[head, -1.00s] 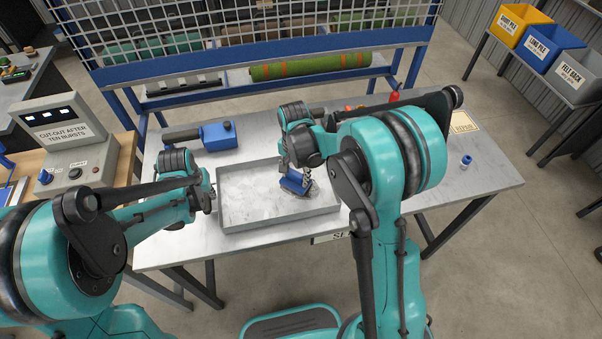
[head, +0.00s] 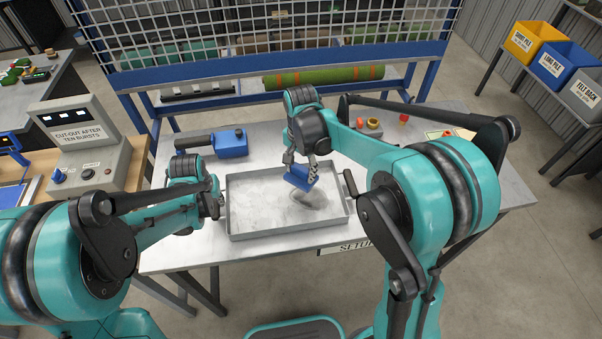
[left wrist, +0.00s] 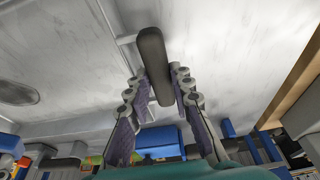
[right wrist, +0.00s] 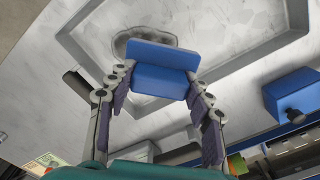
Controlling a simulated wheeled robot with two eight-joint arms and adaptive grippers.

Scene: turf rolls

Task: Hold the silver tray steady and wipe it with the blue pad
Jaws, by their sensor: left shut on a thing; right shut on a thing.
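The silver tray (head: 290,233) lies on the metal table, with a dark handle at each short side. My left gripper (head: 216,205) is shut on its left handle, which shows dark between the fingers in the left wrist view (left wrist: 153,60). My right gripper (head: 303,168) is shut on the blue pad (head: 297,180), over the inside of the tray. In the right wrist view the pad (right wrist: 160,72) is gripped between the fingers. A grey ring-shaped smudge (head: 309,199) marks the tray floor beside the pad. Whether the pad touches the floor I cannot tell.
A blue tool with a dark handle (head: 231,143) lies behind the tray. Small red and orange items (head: 372,124) are at the table's back right. A control box (head: 78,150) stands at left. A blue rack (head: 270,88) with turf rolls is behind. The table's right side is mostly clear.

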